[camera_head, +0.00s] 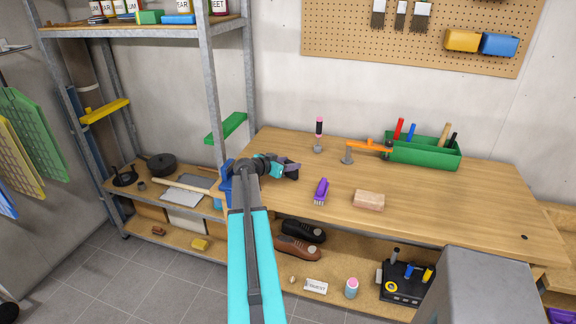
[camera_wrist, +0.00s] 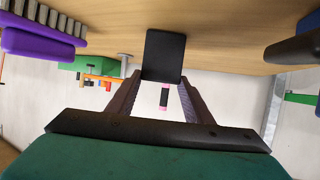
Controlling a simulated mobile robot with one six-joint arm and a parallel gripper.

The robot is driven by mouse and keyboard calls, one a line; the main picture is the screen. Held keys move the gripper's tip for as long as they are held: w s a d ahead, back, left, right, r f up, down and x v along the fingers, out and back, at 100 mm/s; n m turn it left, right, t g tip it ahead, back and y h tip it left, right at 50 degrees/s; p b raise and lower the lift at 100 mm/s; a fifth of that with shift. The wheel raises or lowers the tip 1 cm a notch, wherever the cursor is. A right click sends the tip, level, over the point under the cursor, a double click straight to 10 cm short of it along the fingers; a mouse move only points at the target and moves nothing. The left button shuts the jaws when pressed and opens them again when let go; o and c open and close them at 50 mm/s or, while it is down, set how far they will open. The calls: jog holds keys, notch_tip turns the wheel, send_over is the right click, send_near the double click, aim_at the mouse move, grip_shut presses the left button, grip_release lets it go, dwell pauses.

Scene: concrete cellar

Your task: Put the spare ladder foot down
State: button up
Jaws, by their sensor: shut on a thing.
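The spare ladder foot, a small black block (camera_wrist: 163,55), sits between the fingertips of my gripper (camera_wrist: 160,82) in the wrist view. My gripper is shut on it. In the head view my gripper (camera_head: 290,168) is over the left part of the wooden workbench (camera_head: 420,190), near its front left edge. The foot is small and dark there and hard to tell from the fingers. The bench top also shows in the wrist view (camera_wrist: 220,30), which is turned upside down. I cannot tell whether the foot touches the bench.
A purple brush (camera_head: 321,190) and a wooden block (camera_head: 368,201) lie right of my gripper. Behind are a pink-and-black handled tool (camera_head: 319,130), an orange clamp-like tool (camera_head: 368,144) and a green tool box (camera_head: 425,153). A metal shelf (camera_head: 208,90) stands left. The bench's right half is mostly clear.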

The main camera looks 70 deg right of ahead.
jog(key=shift+f, duration=0.1)
jog(key=o, duration=1.1)
jog(key=shift+r+p, duration=0.25)
jog(key=shift+p, duration=0.05)
jog(key=shift+w+a+b, duration=0.15)
jog(key=shift+a+b, duration=0.15)
jog(key=shift+a, duration=0.05)
jog(key=b+v, duration=0.3)
jog(key=v, duration=0.8)
jog(key=shift+b, duration=0.3)
jog(key=shift+a, duration=0.15)
